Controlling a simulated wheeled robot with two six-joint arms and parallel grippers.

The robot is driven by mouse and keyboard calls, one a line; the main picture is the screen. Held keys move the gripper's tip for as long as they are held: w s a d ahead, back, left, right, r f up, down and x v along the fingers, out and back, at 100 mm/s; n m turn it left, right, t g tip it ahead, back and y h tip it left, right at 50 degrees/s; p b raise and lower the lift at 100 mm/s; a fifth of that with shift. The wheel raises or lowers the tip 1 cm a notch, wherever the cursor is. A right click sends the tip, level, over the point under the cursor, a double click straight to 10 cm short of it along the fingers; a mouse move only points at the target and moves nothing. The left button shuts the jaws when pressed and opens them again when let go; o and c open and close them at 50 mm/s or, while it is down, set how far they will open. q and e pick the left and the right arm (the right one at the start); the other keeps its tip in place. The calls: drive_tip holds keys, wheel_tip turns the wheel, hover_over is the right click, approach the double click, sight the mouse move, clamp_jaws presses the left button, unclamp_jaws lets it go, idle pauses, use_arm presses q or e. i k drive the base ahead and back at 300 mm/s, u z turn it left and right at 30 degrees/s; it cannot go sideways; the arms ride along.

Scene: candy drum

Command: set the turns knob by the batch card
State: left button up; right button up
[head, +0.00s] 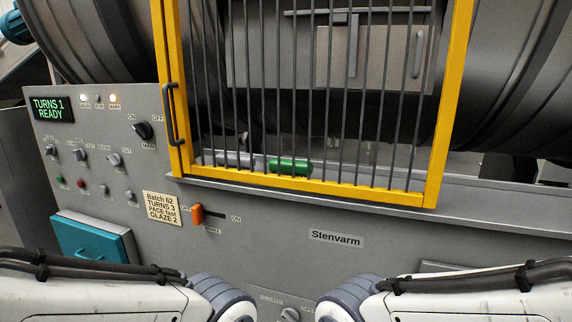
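The batch card (162,208) is a cream plate on the grey control panel and reads Batch 62, TURNS 3, PACE fast, GLAZE 2. The green display (49,108) at the panel's upper left reads TURNS 1, READY. Below it is a row of small knobs: a left knob (51,150), a middle knob (80,154) and a right knob (115,159). Their labels are too small to read, so I cannot tell which one is the turns knob. Both my arms show only as links along the bottom edge. Neither gripper is in view.
A black main switch (143,130) and an orange brake lever (198,214) sit on the panel. A yellow barred gate (305,190) stands in front of the drum, with a green cylinder (290,167) behind its bars. A teal bin (88,241) is at lower left.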

sight(51, 149)
drive_tip(key=u, duration=1.35)
